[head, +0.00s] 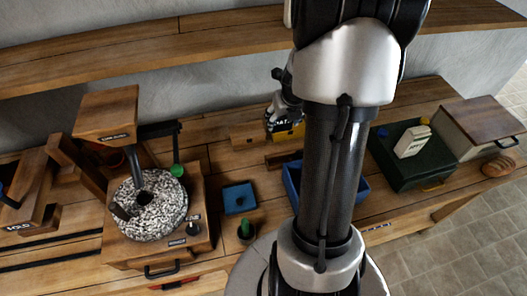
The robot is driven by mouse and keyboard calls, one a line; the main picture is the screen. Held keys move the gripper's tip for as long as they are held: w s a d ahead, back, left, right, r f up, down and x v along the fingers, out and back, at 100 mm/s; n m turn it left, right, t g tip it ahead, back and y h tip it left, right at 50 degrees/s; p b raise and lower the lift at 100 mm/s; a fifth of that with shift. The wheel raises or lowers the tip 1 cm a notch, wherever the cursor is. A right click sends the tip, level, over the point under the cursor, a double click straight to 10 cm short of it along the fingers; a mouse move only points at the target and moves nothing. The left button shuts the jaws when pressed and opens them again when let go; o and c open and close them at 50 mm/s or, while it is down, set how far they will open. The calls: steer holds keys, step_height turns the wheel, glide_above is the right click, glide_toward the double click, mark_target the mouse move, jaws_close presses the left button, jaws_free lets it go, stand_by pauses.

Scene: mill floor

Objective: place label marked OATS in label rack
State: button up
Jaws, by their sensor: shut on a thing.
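My gripper (283,118) is at the back of the bench, left of my arm's dark link. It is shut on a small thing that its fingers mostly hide. A yellow piece (291,133) shows just below the fingers; I cannot tell whether it is held or stands behind. A small wooden block (249,138) is just left of the gripper. No lettering reading OATS can be made out, and I cannot pick out the label rack for sure.
A stone mill (150,207) stands on the left. A blue tray (291,186) is partly hidden by my arm. A dark green crate (408,178) holds a white packet (412,141). A lidded box (478,118) and bread (497,165) are right. A shelf (170,45) runs above.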

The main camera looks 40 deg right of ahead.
steer(key=f+b, duration=1.6)
steer(key=f, duration=0.4)
steer(key=shift+s, duration=0.2)
steer(key=shift+r, duration=0.1)
steer(key=o, duration=1.2)
steer(key=shift+c, duration=0.2)
